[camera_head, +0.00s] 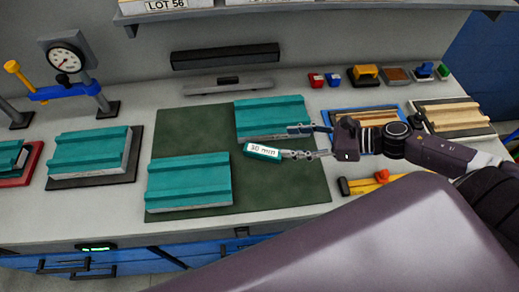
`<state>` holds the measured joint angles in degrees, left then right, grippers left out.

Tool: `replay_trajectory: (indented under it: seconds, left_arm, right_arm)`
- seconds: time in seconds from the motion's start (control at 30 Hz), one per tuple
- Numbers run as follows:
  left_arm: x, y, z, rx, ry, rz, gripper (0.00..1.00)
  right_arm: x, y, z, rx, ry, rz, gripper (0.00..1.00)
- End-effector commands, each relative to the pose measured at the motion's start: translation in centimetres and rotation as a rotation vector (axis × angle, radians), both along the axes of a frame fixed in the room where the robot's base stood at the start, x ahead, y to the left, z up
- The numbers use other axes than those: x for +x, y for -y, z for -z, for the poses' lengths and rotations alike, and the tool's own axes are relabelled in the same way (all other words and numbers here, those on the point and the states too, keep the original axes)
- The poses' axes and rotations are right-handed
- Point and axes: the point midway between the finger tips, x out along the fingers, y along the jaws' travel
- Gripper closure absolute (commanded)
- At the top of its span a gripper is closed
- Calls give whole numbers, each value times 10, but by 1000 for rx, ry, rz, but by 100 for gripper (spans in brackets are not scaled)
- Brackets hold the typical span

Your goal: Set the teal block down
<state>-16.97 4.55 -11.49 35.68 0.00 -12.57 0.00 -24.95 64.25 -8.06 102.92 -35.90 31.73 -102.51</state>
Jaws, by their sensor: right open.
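My right gripper (290,143) comes in from the right over the green mat (285,185), its fingers spread and pointing left. A small teal piece labelled "30 min" (262,152) is at the tip of its lower finger; I cannot tell whether it touches the finger or rests on the mat. A ribbed teal block (270,113) lies on the mat just behind the fingers. Another ribbed teal block (188,183) lies at the mat's front left. A third (90,152) lies on a dark mat farther left. My left gripper is not in view.
A gauge stand (68,60) with a blue arm and a red tray (30,160) stand at the left. A blue-edged tray (365,112) and a wooden panel (453,118) lie at the right. A yellow tool (370,185) is near the front. The mat's front right is bare.

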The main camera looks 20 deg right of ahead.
Motion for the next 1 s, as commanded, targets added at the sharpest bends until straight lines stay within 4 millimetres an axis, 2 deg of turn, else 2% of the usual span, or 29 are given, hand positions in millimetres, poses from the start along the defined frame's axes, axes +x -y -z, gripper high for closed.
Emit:
replay_trajectory:
  seconds: [0.03, 0.43, 1.0]
  left_arm:
    - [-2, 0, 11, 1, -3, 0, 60]
    - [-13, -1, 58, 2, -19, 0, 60]
    - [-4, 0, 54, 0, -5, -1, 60]
  right_arm:
    - [0, 0, 11, 1, -1, 0, 51]
    - [0, 0, 57, 1, -1, 0, 51]
    - [15, -19, 67, 2, -1, 1, 51]
